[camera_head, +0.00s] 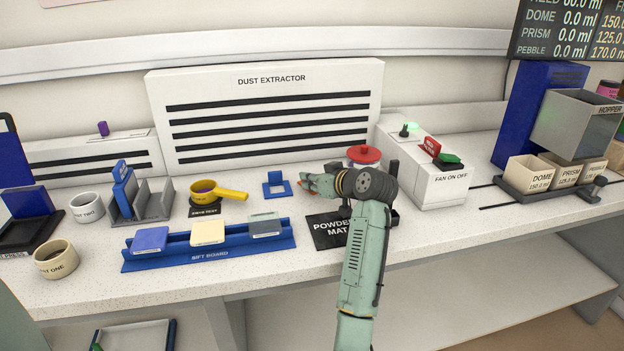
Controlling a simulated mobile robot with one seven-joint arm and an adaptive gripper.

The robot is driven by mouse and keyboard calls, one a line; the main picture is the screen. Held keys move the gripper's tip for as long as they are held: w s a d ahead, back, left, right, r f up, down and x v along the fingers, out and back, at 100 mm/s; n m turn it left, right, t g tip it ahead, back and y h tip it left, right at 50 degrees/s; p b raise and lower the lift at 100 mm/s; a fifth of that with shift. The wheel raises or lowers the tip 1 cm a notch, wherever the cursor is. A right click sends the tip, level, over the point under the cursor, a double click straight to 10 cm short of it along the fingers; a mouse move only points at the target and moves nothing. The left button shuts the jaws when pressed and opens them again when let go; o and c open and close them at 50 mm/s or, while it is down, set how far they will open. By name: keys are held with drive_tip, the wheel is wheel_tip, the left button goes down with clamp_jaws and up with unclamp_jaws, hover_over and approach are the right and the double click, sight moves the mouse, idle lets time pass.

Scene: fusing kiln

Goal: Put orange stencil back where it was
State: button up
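No orange stencil can be made out clearly. My gripper (304,182) reaches left over the worktop, just right of a small blue stand (276,186). A small orange-red patch shows at its fingertips; I cannot tell whether it is part of the fingers or something held. Its opening is too small to judge. A grey slotted rack (152,206) stands at the left, with a blue upright plate (123,187) in its left part and other slots looking empty. The blue sift board (210,256) carries a blue, a cream and a grey tile. My arm partly covers the black powder mat (324,232).
A yellow sifter (205,191) with a handle sits behind the board. Two cups (56,259) stand at the left. A red-lidded jar (364,156) is behind my gripper. The fan switch box (437,178) and hopper (578,125) are at the right. The front worktop strip is clear.

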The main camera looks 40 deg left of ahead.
drive_tip(key=o, duration=0.3)
